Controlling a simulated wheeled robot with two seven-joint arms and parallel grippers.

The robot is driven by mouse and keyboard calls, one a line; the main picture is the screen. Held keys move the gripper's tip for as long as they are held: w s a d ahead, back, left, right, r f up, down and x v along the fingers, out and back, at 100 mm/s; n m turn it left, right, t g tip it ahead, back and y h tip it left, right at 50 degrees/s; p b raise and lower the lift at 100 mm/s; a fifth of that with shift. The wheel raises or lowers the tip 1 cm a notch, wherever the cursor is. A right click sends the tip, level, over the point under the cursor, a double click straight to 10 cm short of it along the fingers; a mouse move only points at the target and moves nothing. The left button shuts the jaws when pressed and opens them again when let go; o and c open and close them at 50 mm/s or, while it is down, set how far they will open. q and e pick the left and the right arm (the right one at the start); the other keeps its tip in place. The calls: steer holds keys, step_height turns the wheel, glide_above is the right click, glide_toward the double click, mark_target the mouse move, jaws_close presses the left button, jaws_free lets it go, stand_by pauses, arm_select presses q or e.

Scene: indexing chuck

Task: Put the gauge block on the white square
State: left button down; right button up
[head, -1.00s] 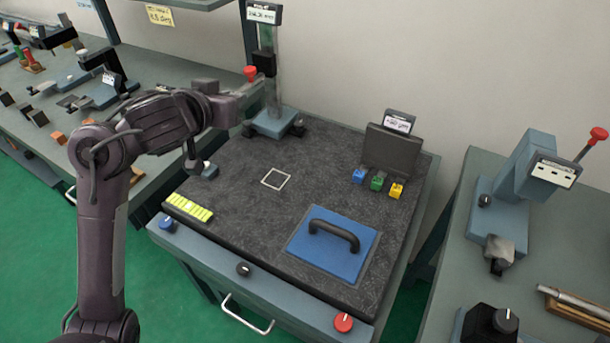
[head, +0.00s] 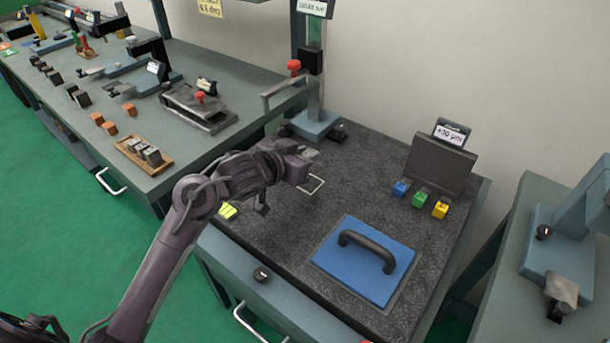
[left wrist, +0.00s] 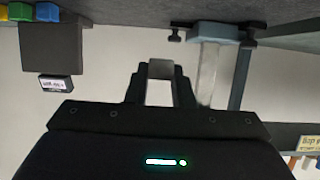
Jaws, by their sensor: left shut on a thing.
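The small grey gauge block (left wrist: 160,69) shows between the fingertips of my left gripper (left wrist: 160,84) in the left wrist view. In the head view my left gripper (head: 302,160) is over the dark surface plate, pointing toward its back, with a grey piece, likely the block (head: 310,154), at its tips. The white square (head: 322,181) is a thin outline on the plate. The gripper partly hides its left side. The gap between the block and the plate cannot be told exactly. My right gripper is not in view.
A blue-grey stand with a tall column (head: 316,110) stands behind the gripper. Blue, green and yellow blocks (head: 420,199) sit before a dark upright block (head: 440,165). A blue plate with a black handle (head: 362,265) lies at the front. The granite between is clear (head: 360,190).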

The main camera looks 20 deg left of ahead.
arm_select(q)
steer(key=shift+f+b, duration=0.3)
steer(key=shift+f, duration=2.1)
steer(key=shift+f, duration=0.1)
